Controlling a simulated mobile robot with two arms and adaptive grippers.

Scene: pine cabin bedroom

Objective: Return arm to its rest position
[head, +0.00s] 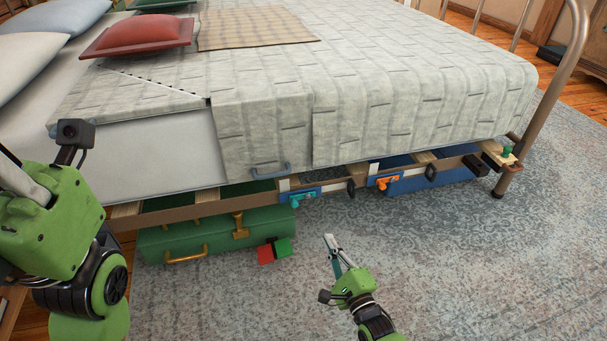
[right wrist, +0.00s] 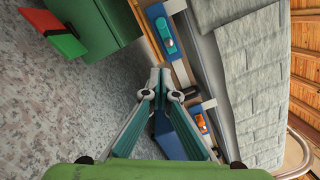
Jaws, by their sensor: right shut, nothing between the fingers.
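My right gripper (head: 330,239) is in front of the bed, over the grey-blue rug, with its fingers pointing away toward the bed frame. Its fingertips are together and empty; the right wrist view shows them meeting (right wrist: 160,72) near the bed's side rail. It holds and touches nothing that I can see. My left arm comes in at the left edge of the head view, close to the camera. Only a pale part of my left gripper (head: 22,183) shows there, and its fingertips are cut off by the edge.
The bed (head: 400,85) fills the back, with a metal footboard (head: 572,50) at right. A green case (head: 205,236) is under its side, by a red and green block (head: 267,254). Latches (head: 384,182) line the rail. The rug (head: 460,270) is clear at right.

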